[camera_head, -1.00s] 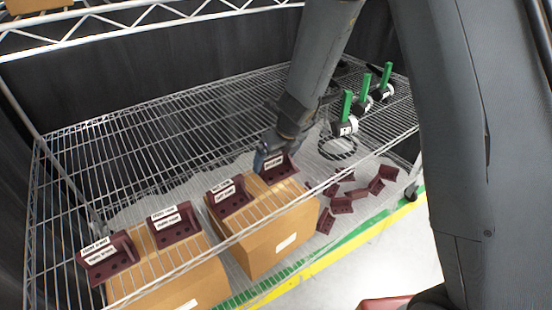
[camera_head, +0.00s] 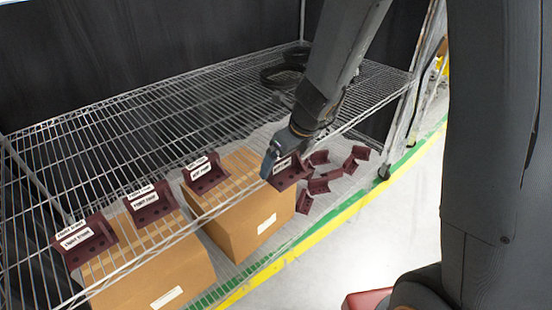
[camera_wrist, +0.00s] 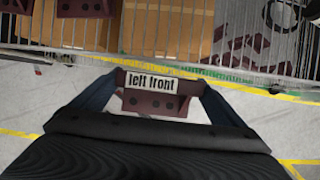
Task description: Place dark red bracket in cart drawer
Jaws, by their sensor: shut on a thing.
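My gripper (camera_head: 283,158) is shut on a dark red bracket (camera_head: 288,175) with a white label, near the front edge of the wire shelf. In the wrist view this bracket (camera_wrist: 155,105) sits between the two fingers of my gripper (camera_wrist: 155,92), and its label reads "left front". It appears beyond the shelf's edge, with floor behind it. Three more labelled dark red brackets (camera_head: 85,242) (camera_head: 152,204) (camera_head: 205,176) stand in a row along the shelf. I cannot make out the cart drawer.
The wire shelf (camera_head: 130,140) has a front rail close to my gripper. Cardboard boxes (camera_head: 250,222) and several loose dark red brackets (camera_head: 322,184) lie below it. A red surface (camera_head: 366,300) shows partly at the bottom edge. The floor (camera_head: 330,245) at right is clear.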

